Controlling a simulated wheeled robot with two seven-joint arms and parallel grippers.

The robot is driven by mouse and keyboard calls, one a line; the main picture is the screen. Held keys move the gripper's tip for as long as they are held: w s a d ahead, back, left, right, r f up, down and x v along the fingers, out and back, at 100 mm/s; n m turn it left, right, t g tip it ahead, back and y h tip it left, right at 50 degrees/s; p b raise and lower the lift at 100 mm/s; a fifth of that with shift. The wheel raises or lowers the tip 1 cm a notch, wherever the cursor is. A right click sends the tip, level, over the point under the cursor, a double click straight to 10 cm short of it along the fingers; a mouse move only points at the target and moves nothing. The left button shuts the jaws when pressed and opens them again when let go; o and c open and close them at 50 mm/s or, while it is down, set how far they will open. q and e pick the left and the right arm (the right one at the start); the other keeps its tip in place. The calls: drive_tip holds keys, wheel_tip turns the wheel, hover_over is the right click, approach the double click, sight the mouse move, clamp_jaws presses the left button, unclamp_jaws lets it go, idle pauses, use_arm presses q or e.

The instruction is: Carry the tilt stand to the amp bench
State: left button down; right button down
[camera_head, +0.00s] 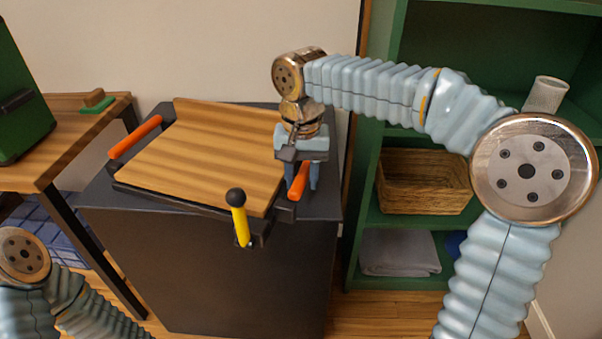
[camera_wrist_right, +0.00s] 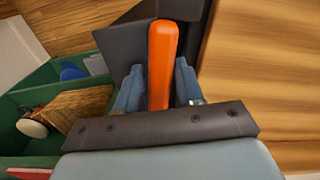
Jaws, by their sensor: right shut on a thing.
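The tilt stand (camera_head: 200,155) is a sloped wooden board on a dark frame, with an orange handle at each side and a yellow lever (camera_head: 239,221) with a black knob at the front. It rests on a dark cabinet (camera_head: 210,270). My right gripper (camera_head: 301,180) comes down from above and is shut on the right orange handle (camera_wrist_right: 162,60), which lies between its fingers in the right wrist view. The left orange handle (camera_head: 135,137) is free. The wooden bench (camera_head: 62,150) stands at the left. My left arm shows at lower left; its gripper is out of view.
A green case (camera_head: 18,100) and a small green-and-wood block (camera_head: 97,101) are on the bench. Green shelves (camera_head: 365,230) at the right hold a wicker basket (camera_head: 424,182) and a folded grey cloth (camera_head: 400,252). Blue crates (camera_head: 50,225) are under the bench.

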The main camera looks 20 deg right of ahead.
drive_tip(key=shift+s+a, duration=0.55)
use_arm(q)
drive_tip(key=shift+s+a, duration=0.35)
drive_tip(key=shift+s, duration=0.05)
use_arm(e)
drive_tip(key=c, duration=0.6)
unclamp_jaws()
drive_tip(key=shift+d, duration=0.1)
drive_tip(key=shift+w, duration=0.1)
use_arm(q)
drive_tip(key=shift+r, duration=0.1)
use_arm(e)
drive_tip(key=shift+r, duration=0.1)
drive_tip(key=shift+r, duration=0.3)
use_arm(q)
wheel_tip(320, 180, up, 2)
drive_tip(key=shift+r+p, duration=0.15)
drive_tip(key=shift+p, duration=1.05)
use_arm(e)
wheel_tip(320, 180, up, 13)
use_arm(q)
drive_tip(key=c, duration=1.8)
unclamp_jaws()
drive_tip(key=shift+c, duration=0.2)
use_arm(e)
drive_tip(key=shift+c, duration=0.3)
